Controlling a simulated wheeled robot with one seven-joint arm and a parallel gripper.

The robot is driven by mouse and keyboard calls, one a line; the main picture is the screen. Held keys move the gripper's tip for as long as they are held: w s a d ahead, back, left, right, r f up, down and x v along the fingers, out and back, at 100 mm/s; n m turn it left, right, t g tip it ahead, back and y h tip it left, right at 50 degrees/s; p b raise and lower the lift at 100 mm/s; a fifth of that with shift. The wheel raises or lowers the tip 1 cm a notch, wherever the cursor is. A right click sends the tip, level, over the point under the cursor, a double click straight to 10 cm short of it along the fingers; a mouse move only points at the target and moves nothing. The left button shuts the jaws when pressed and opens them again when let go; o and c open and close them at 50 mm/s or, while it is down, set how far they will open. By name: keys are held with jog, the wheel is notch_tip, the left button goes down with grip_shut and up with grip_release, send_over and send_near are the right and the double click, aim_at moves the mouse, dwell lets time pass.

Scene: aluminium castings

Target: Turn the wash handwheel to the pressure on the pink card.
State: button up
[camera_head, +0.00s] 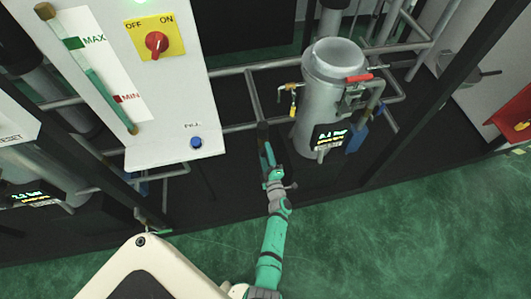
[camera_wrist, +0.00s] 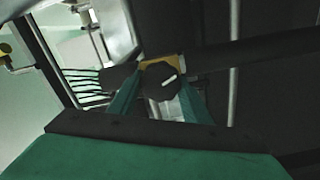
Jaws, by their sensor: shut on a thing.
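My gripper (camera_head: 266,150) reaches up to a dark upright part (camera_head: 262,130) in the middle of the head view, left of a silver tank. In the wrist view my gripper (camera_wrist: 158,100) has its two green fingers on either side of a dark round knob (camera_wrist: 158,78) with a white mark, and is shut on it. This knob looks like the handwheel; a yellowish plate shows behind it. A small black display (camera_head: 328,136) on the tank has text too blurred to read surely. I cannot make out a pink card in either view.
The silver tank (camera_head: 330,85) with a red lever (camera_head: 359,78) stands right of my gripper. A white panel (camera_head: 165,100) with a red rotary switch (camera_head: 157,45) and a blue button (camera_head: 196,142) is at left. Pipes run behind. Green floor (camera_head: 420,230) is clear at lower right.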

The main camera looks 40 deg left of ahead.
jog(key=shift+s+f+n, duration=0.1)
jog(key=shift+n, duration=0.9)
jog(key=o, duration=1.1)
jog(key=v, duration=1)
jog(key=shift+s+d, duration=0.25)
jog(key=shift+s, duration=0.05)
